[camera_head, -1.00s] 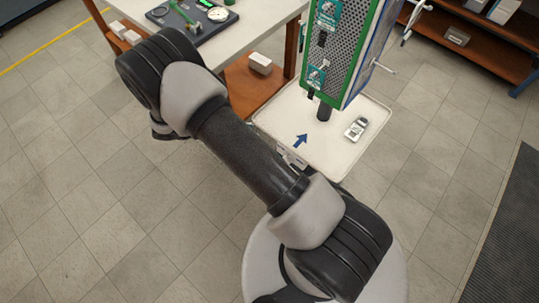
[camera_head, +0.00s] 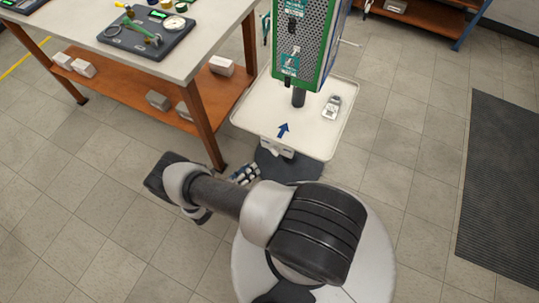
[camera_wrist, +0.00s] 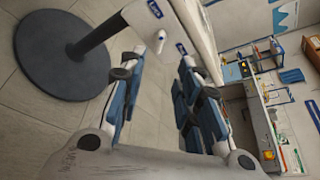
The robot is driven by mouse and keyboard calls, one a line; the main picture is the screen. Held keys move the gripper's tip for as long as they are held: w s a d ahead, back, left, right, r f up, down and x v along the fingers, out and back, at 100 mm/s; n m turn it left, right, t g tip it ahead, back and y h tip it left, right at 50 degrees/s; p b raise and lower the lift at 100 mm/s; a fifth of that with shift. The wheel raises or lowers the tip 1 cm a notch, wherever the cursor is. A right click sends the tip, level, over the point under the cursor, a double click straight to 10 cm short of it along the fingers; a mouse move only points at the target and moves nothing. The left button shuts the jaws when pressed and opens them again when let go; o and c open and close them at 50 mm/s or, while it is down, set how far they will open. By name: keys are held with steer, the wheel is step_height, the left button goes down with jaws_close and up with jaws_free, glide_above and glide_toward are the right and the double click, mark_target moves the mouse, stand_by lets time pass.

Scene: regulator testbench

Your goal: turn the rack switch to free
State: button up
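The rack is a green-framed perforated panel (camera_head: 305,45) on a post over a white tray (camera_head: 322,147). A small white switch (camera_wrist: 161,37) shows on the tray's front face in the wrist view, between two blue labels, one above (camera_wrist: 155,8) and one to its lower right (camera_wrist: 181,48). The label text is too small to read surely, and I cannot tell which setting the switch is at. My gripper (camera_wrist: 160,64) is open and empty. Its blue-and-black fingers lie either side of the line to the switch, apart from it. In the head view my gripper (camera_head: 245,173) is low, beside the tray's front left.
A round dark base (camera_wrist: 62,70) and post support the tray. A workbench (camera_head: 205,45) with a wooden lower shelf stands at the left. A grey device (camera_head: 331,107) lies on the tray near a blue arrow (camera_head: 283,130). Floor is free in front; a dark mat (camera_head: 505,190) lies right.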

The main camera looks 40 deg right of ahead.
mark_target(272, 153)
steer(key=b+x, duration=0.2)
steer(key=x, duration=1.1)
steer(key=shift+c, duration=0.3)
jaws_close()
